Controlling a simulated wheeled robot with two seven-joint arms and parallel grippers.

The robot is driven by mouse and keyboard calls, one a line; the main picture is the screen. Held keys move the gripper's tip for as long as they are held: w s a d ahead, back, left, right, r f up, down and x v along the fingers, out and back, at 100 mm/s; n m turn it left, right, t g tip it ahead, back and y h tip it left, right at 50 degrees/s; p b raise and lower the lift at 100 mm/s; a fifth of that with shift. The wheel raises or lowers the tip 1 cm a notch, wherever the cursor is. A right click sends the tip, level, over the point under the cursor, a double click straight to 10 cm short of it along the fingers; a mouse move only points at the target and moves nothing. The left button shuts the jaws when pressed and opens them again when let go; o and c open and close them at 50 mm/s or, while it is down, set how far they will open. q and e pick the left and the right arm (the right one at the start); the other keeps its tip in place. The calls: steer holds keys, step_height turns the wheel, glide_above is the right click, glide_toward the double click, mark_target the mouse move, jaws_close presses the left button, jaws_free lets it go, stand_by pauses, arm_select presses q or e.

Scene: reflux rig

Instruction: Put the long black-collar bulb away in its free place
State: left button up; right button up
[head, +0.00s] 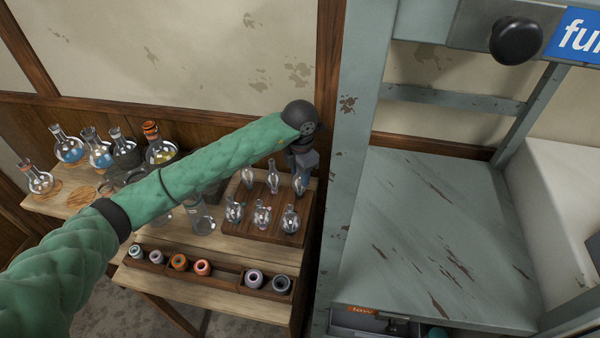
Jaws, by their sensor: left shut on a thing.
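My left gripper (301,168) points down over the back right of a dark wooden bulb rack (225,231). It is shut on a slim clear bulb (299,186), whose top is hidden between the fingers. The bulb is at the rack's back right place; I cannot tell whether it touches the rack. Its collar colour is too small to make out. Other clear bulbs stand in the rack: a back left one (247,178), a back middle one (273,183) and several rounder ones in front (262,217). My right gripper is out of view.
A low wooden tray (222,272) with coloured rings lies along the table's front edge. Several glass flasks (69,148) stand on the left, partly behind my left arm. A grey-green cabinet post (345,200) rises close to the right. The cabinet's worktop (440,230) is clear.

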arm_select(q)
steer(key=o, duration=0.9)
step_height(320, 180, up, 7)
steer(key=b, duration=0.3)
steer(key=shift+f, duration=0.1)
steer(key=shift+r, duration=0.5)
